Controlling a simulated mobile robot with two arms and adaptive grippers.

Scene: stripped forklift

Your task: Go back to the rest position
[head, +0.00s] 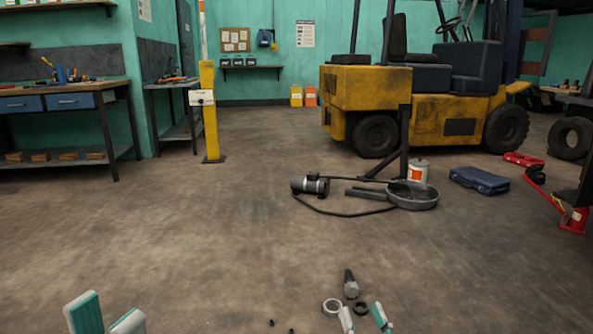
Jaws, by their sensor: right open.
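My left gripper (106,316) shows at the bottom left edge, with two pale fingers with teal pads. Its fingers are apart with nothing seen between them. My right gripper (363,318) shows at the bottom, right of centre. Its fingers stand apart and it is open. A dark grey cylindrical part (350,285) is just beyond the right gripper. A pale metal ring (332,307) is beside its left finger, and a dark ring (361,308) shows between the fingers. I cannot tell whether the fingers touch either ring. Both arms are mostly out of view.
A yellow forklift (360,88) stands at the back right. In front lie a motor with hose (310,185), a round pan (412,196), a blue case (480,180) and a red jack (573,220). A workbench (60,105) stands left. The middle floor is clear.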

